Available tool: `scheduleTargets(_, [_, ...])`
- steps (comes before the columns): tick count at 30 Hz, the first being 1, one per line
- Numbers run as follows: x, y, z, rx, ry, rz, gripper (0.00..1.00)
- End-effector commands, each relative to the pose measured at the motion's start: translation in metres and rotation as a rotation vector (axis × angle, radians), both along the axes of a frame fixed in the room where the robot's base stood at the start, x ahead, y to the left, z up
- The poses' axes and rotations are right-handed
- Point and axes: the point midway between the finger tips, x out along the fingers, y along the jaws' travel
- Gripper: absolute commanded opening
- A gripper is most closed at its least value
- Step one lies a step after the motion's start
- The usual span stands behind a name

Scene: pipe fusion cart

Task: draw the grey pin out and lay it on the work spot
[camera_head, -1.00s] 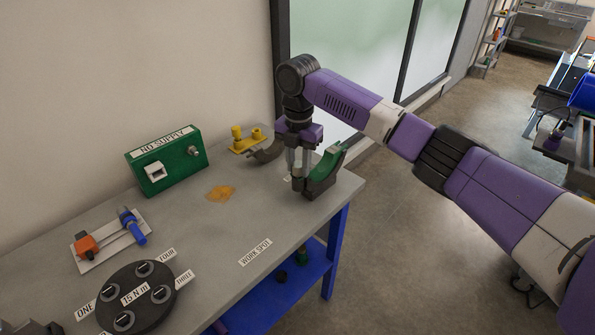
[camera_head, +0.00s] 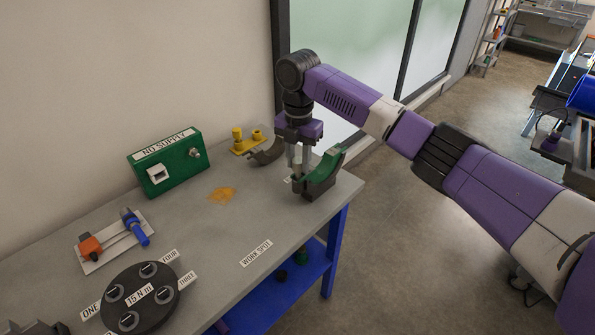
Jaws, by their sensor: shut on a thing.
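My gripper (camera_head: 297,182) points down at the left end of a green-and-dark curved clamp piece (camera_head: 323,177) near the table's right edge. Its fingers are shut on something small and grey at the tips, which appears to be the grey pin. The fingers hide most of it, and I cannot tell whether it is clear of the clamp piece. The work spot is marked by a white label, WORK SPOT (camera_head: 256,253), on the grey table top nearer the front edge, with bare surface around it.
A green NO SUPPLY box (camera_head: 170,170), a yellow fitting (camera_head: 246,143) beside a dark curved piece, and an orange patch (camera_head: 222,194) lie to the left. An orange-and-blue tool on a plate (camera_head: 115,240) and a black dial (camera_head: 138,298) are at front left.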

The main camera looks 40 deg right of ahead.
Motion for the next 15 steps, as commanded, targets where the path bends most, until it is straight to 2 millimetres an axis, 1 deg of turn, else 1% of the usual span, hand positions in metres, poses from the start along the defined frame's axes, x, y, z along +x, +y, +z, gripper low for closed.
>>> scheduleTargets(1, [0.000, 0.000, 0.004, 0.000, -0.001, 0.000, 0.00])
scheduleTargets(15, [0.000, 0.000, 0.020, 0.000, 0.000, 0.001, 0.00])
